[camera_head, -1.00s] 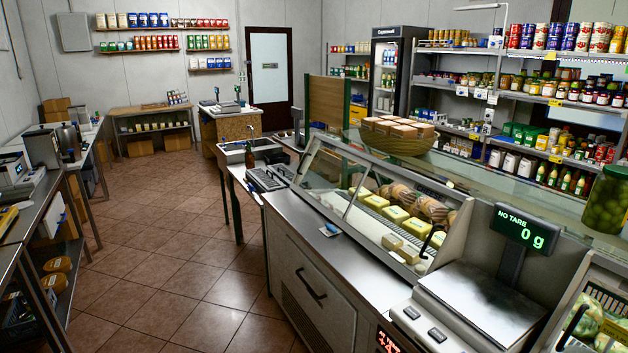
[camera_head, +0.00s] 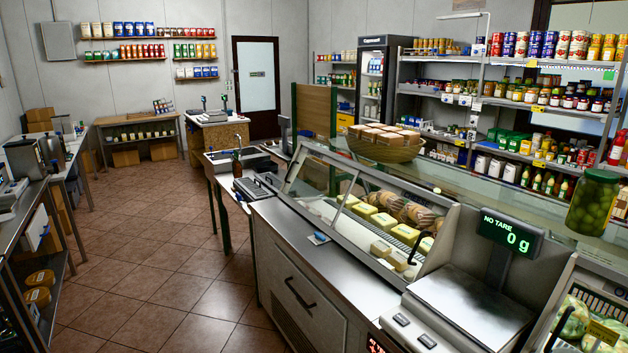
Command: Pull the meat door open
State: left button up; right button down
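A refrigerated display counter (camera_head: 345,283) stands at the centre right. Its front has a flat grey door panel (camera_head: 284,292) with a dark bar handle (camera_head: 300,294), and the panel looks shut. I cannot tell for sure whether this is the meat door. Under the sloped glass (camera_head: 322,190) lie wrapped yellow blocks (camera_head: 383,221) and netted brown pieces that may be meat (camera_head: 417,215). Neither of my grippers shows in the head view.
A scale (camera_head: 473,303) reading 0 g sits on the counter's near end. A jar of green pickles (camera_head: 592,202) stands at right. The tiled floor aisle (camera_head: 160,262) is clear between the counter and the left worktable (camera_head: 18,222).

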aim_at(347, 167)
jog(key=z, duration=0.4)
jog(key=i+j+z, duration=0.4)
jog(key=j, duration=0.3)
jog(key=i+j+z, duration=0.4)
jog(key=j, duration=0.45)
jog(key=i+l, duration=0.05)
